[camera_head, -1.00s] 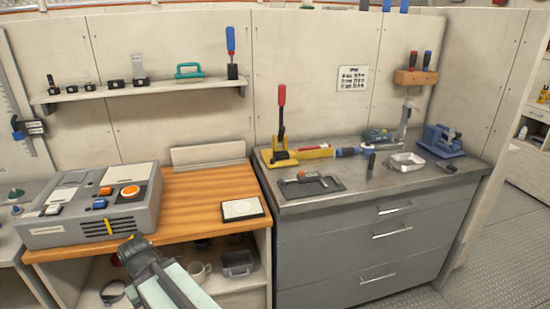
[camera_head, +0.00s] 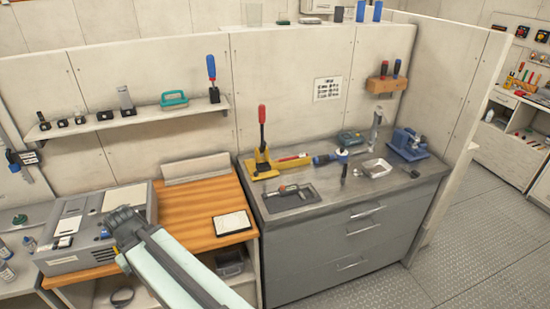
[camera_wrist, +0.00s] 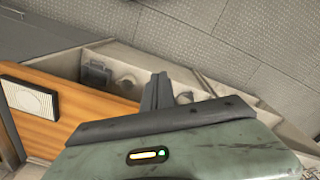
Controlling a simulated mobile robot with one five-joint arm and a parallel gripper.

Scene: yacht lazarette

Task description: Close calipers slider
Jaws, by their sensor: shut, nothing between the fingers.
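A caliper-like tool with a dark slider body (camera_head: 22,157) is at the far left edge of the head view, against the wall. It is partly cut off, and its jaw gap cannot be made out. My gripper (camera_head: 118,220) is in front of the grey machine on the wooden bench, well to the right of and nearer than that tool. In the wrist view my gripper's fingers (camera_wrist: 157,92) are together and empty, with the bench and open shelf beyond. The caliper tool does not show in the wrist view.
A grey machine (camera_head: 85,238) and a white pad (camera_head: 231,223) sit on the wooden bench (camera_head: 190,215). A wall shelf (camera_head: 140,118) holds small tools. A dark tray with a measuring tool (camera_head: 290,198) and a blue vise (camera_head: 408,145) stand on the grey cabinet. Open floor lies right.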

